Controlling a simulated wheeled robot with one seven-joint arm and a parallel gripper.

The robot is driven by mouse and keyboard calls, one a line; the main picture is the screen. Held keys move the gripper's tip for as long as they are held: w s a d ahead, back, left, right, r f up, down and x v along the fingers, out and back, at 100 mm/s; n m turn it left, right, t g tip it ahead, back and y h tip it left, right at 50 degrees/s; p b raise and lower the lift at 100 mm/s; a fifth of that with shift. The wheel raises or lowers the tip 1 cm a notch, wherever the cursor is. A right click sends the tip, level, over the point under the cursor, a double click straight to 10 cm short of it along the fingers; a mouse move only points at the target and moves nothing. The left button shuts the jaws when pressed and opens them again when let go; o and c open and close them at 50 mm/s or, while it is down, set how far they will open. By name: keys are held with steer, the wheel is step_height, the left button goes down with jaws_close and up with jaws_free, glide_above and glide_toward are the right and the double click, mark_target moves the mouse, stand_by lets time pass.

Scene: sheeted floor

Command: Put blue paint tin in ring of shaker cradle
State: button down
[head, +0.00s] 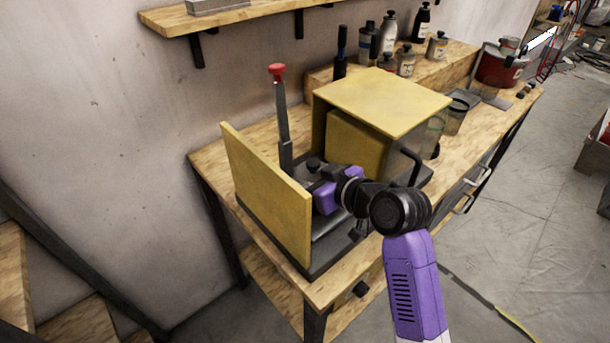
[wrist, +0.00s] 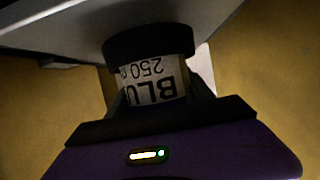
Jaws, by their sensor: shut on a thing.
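The blue paint tin (wrist: 152,82) shows in the wrist view by its pale label, with upside-down lettering reading "BLU" and "250 g". My gripper (wrist: 155,98) is shut on it, a dark finger on each side. A black round band (wrist: 148,42) covers the tin's far end. I cannot tell whether it is the cradle's ring or part of the tin. In the head view my wrist reaches between the yellow panels of the shaker (head: 375,95). The tin and the ring cannot be made out there.
A yellow upright panel (head: 265,195) stands left of my wrist, and the yellow housing is on the right. A lever with a red knob (head: 277,70) rises behind. Several bottles and tins stand at the back of the wooden bench (head: 225,155). A shelf (head: 220,18) hangs above.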

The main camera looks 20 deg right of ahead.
steer(key=shift+f, duration=0.1)
steer(key=shift+c, duration=2)
jaws_free()
steer(key=shift+r, duration=0.2)
steer(key=v, duration=1.2)
steer(key=shift+b, duration=0.3)
steer(key=shift+f, duration=0.1)
